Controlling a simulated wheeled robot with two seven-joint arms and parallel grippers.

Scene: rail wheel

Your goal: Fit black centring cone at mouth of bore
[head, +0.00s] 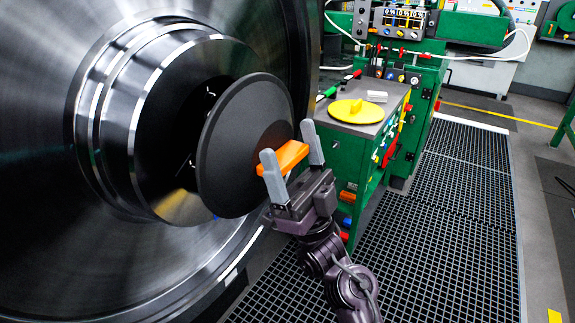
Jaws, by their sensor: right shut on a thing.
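The black centring cone (240,135) shows as a wide dark disc with an orange grip (284,158) on its near face. My right gripper (291,151) is shut on the orange grip, one grey finger on each side. The disc stands about upright in front of the rail wheel's hub (120,120). The dark bore (175,130) shows to the left of the disc, with small bright glints in it. The disc hides the right part of the bore. I cannot tell whether the cone touches the bore's edge. My left gripper is not in view.
A green cabinet (342,155) stands right of the wheel, with a yellow disc (356,111) and a small white block (377,96) on its grey top. A green machine with a control panel (400,22) stands behind. The black grating floor (450,210) at the right is clear.

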